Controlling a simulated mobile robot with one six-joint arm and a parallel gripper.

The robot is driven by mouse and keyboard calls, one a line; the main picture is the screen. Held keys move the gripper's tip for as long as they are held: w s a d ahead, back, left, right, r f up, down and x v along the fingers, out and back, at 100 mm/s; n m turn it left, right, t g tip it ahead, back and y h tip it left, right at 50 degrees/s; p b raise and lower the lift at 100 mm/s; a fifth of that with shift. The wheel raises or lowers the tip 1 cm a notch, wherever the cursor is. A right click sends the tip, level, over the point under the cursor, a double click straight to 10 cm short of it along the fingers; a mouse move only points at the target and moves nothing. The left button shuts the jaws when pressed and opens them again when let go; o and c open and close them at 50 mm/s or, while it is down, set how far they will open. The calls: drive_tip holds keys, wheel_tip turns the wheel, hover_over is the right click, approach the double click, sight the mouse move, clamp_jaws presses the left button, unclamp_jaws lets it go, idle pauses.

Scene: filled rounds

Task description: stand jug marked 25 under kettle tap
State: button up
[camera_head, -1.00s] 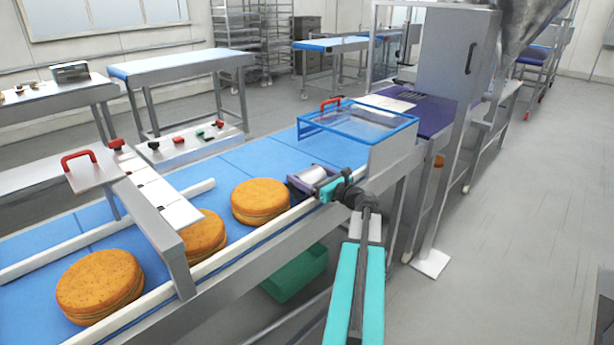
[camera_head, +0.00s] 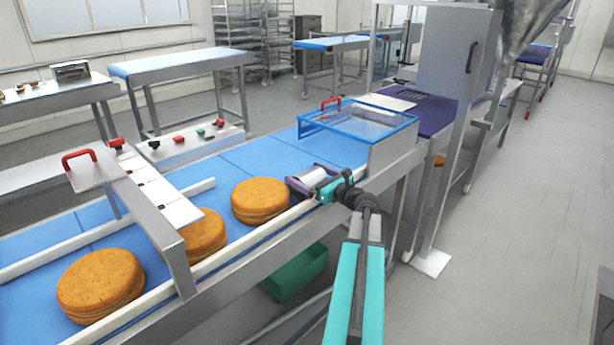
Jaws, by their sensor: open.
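I see no jug, no number 25 and no kettle tap in the head view. My gripper (camera_head: 301,182) is at the end of my teal arm, low over the near edge of a blue conveyor belt (camera_head: 262,158). Its purple fingers point left and are open. A pale rounded piece (camera_head: 315,174) shows between them; I cannot tell whether it is part of my gripper or a separate thing. A round orange-brown layered cake (camera_head: 260,200) sits on the belt just left of the fingers, apparently apart from them.
Two more cakes (camera_head: 100,285) (camera_head: 204,235) sit further left on the belt. A metal bridge with a red handle (camera_head: 80,157) spans it. A clear blue-framed guard (camera_head: 357,118) covers the belt behind my gripper. A green crate (camera_head: 297,275) is below.

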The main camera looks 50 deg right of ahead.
drive_tip(key=s+a+b, duration=0.1)
drive_tip(key=s, duration=1.1)
drive_tip(key=shift+b, duration=0.4)
